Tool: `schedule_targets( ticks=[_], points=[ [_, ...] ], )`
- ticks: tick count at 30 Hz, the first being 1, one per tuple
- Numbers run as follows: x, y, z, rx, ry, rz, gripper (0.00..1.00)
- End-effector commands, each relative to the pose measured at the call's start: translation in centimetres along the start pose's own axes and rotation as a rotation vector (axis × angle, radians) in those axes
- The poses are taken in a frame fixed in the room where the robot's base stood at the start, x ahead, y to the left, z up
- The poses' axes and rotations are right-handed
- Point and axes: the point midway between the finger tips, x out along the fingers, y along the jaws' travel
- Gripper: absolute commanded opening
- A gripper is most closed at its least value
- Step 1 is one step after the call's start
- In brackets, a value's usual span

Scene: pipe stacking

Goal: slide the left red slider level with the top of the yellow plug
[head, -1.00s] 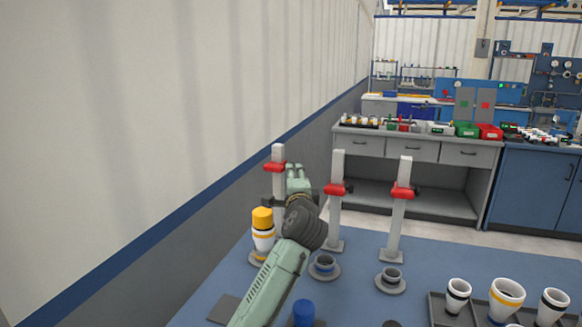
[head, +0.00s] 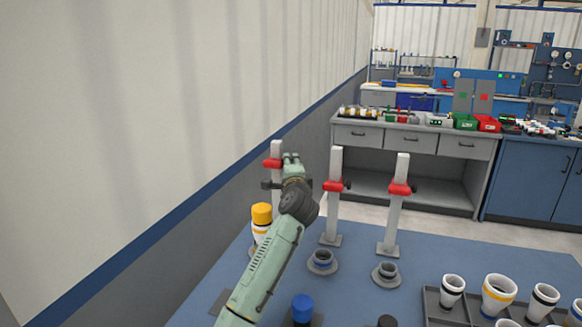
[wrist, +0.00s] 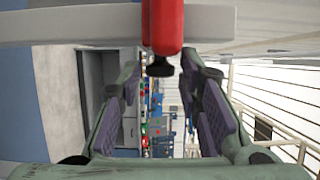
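The left red slider (head: 273,163) sits near the top of the left grey post (head: 277,149). In the head view it shows above the top of the yellow plug (head: 262,213), which caps a white pipe (head: 260,230) standing in front of that post. My gripper (head: 285,180) is beside the left post, just below and right of the slider; its fingers are partly hidden. In the wrist view the red slider (wrist: 163,25) and its black knob (wrist: 160,68) lie at the top, between the spread fingers of my gripper (wrist: 160,88). The fingers appear apart from the knob.
Two more posts with red sliders (head: 333,186) (head: 399,189) stand to the right. Two empty grey sockets (head: 321,262) (head: 386,273) are before them. A tray (head: 432,307) of white cups is at lower right. A blue cap (head: 303,308) lies in front. A wall is close on the left.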

Motion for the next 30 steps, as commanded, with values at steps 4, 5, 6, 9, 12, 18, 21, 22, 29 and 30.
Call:
schedule_targets(
  ticks=[4,5,6,9,12,18,21,22,29,30],
  points=[
    [0.0,0.0,0.0,0.0,0.0,0.0,0.2],
    [0.0,0.0,0.0,0.0,0.0,0.0,0.18],
    [0.0,0.0,0.0,0.0,0.0,0.0,0.15],
    [0.0,0.0,0.0,0.0,0.0,0.001,0.09],
    [0.0,0.0,0.0,-0.001,0.0,0.001,0.02],
    [0.0,0.0,0.0,-0.001,0.0,0.001,0.0],
    [0.0,0.0,0.0,-0.001,0.0,0.001,0.0],
    [0.0,0.0,0.0,-0.001,0.0,0.001,0.0],
    [0.0,0.7,0.0,-0.003,0.0,0.001,0.0],
    [0.0,1.4,0.0,-0.004,0.0,0.003,0.0]
  ],
)
